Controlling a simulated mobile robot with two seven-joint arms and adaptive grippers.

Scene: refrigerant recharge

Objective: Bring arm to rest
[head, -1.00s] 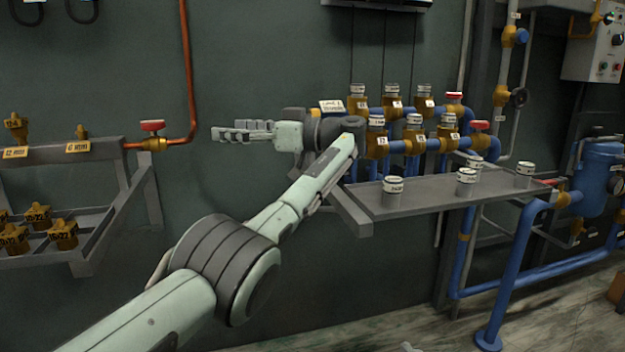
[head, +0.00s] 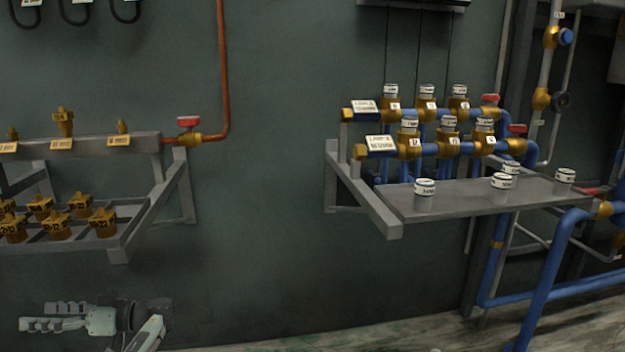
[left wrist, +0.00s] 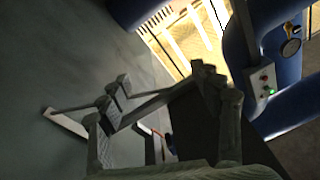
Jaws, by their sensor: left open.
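My left gripper (head: 52,318) is low at the left of the head view, below the left rack, with its fingers pointing left. Its fingers are apart and nothing shows between them. In the left wrist view the fingers of my left gripper (left wrist: 165,100) stand spread, with no object held. Only the end of my left arm (head: 148,335) shows at the bottom edge of the head view. My right gripper is not in view.
A left rack (head: 150,205) holds several brass fittings (head: 62,120). A right grey shelf (head: 470,197) carries several white-capped cylinders (head: 424,195) before blue pipes with valves. A copper pipe (head: 223,70) runs up the wall. The wall (head: 270,240) between racks is clear.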

